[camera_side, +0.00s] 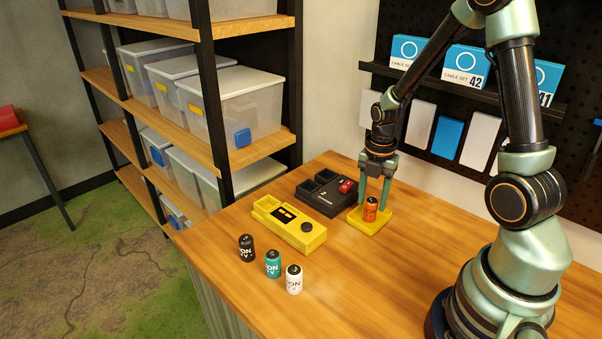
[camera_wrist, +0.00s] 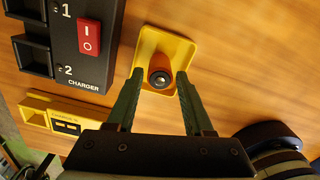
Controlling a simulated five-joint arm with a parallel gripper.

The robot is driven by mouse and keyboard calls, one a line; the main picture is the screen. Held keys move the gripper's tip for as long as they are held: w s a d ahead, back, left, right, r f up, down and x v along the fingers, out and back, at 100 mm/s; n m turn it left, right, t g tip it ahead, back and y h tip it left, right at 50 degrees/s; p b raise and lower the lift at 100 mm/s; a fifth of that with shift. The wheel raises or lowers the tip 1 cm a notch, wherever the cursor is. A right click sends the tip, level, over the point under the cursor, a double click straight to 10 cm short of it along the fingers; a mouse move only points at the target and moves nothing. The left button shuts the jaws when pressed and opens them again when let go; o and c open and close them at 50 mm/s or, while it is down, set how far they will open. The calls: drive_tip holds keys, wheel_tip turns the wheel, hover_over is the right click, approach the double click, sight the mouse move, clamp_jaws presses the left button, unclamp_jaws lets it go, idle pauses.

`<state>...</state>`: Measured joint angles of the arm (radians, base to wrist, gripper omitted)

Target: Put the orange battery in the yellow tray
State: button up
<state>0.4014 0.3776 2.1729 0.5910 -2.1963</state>
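The orange battery (camera_side: 370,210) stands upright on the small yellow tray (camera_side: 384,220) in the side view. The wrist view shows the battery (camera_wrist: 160,78) from above, inside the rim of the tray (camera_wrist: 178,45). My gripper (camera_side: 374,203) is right above the tray, with its two green fingers pointing down on either side of the battery. In the wrist view my gripper (camera_wrist: 160,74) is open, with a gap between each finger and the battery. The lower part of the battery is hidden in the wrist view.
A black charger (camera_side: 322,199) with a red switch sits just left of the tray. A yellow device (camera_side: 289,228) with a black knob lies nearer. Black (camera_side: 246,248), teal (camera_side: 272,264) and white (camera_side: 293,279) batteries stand at the table's left edge. The table's front middle is clear.

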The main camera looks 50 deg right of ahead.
sight(372, 200)
drive_tip(key=shift+o, duration=0.2)
wheel_tip(372, 200, up, 12)
drive_tip(key=s+a+r+m+t, duration=0.1)
drive_tip(key=a+r+m, duration=0.3)
drive_tip(key=m, duration=0.6)
drive_tip(key=s+a+r+m+t, duration=0.2)
drive_tip(key=a+r+m+t, duration=0.2)
drive_tip(key=a+m, duration=0.5)
drive_tip(key=shift+s+a+r+m+t, duration=0.15)
drive_tip(key=shift+a+r+m+t, duration=0.15)
drive_tip(key=shift+m, duration=0.5)
idle(0.4)
